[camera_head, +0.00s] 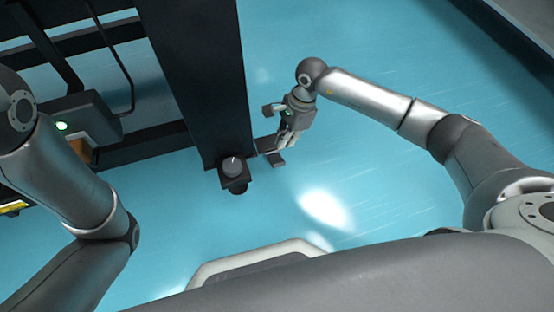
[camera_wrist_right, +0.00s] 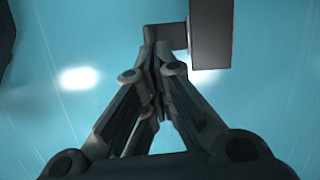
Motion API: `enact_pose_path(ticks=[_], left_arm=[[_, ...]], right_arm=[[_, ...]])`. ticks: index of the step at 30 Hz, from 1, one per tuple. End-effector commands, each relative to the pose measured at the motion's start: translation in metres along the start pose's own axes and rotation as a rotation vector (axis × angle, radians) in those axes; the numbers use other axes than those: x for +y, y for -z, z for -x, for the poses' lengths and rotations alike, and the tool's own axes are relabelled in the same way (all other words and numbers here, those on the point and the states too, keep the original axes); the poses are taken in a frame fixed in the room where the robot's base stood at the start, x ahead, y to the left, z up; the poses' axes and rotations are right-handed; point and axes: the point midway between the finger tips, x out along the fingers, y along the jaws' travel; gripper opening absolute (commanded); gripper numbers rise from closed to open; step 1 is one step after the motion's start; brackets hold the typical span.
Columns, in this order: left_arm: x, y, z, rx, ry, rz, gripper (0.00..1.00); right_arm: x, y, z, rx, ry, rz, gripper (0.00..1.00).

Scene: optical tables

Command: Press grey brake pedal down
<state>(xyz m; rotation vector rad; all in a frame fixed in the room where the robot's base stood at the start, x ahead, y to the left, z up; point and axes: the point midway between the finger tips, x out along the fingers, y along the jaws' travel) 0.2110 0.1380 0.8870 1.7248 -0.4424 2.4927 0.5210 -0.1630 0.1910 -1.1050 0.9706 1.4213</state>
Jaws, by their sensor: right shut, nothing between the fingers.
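A dark grey pedal plate (camera_head: 278,163) sits on a short arm at the lower right side of a black upright post. In the right wrist view, a dark grey block (camera_wrist_right: 211,35) with a short stub (camera_wrist_right: 165,37) on its left appears to be this pedal. My right gripper (camera_head: 284,143) is shut and empty, pointing down at the pedal. Its closed fingertips also show in the right wrist view (camera_wrist_right: 157,48), close by the stub and left of the block. I cannot tell whether they touch. My left gripper is out of view.
A dark box with a green light (camera_head: 75,122) is further left. The blue floor (camera_head: 390,190) is clear to the right.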

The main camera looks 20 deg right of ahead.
Motion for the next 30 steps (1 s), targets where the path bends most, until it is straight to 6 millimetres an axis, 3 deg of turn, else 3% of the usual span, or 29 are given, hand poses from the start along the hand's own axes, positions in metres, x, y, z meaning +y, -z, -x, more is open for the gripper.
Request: enact_pose_path(ticks=[16,30], left_arm=[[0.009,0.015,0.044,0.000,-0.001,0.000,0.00],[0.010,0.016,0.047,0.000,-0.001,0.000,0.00]], right_arm=[[0.000,0.001,-0.063,-0.001,0.000,-0.001,0.00],[0.000,0.000,-0.068,-0.001,0.000,-0.001,0.00]])
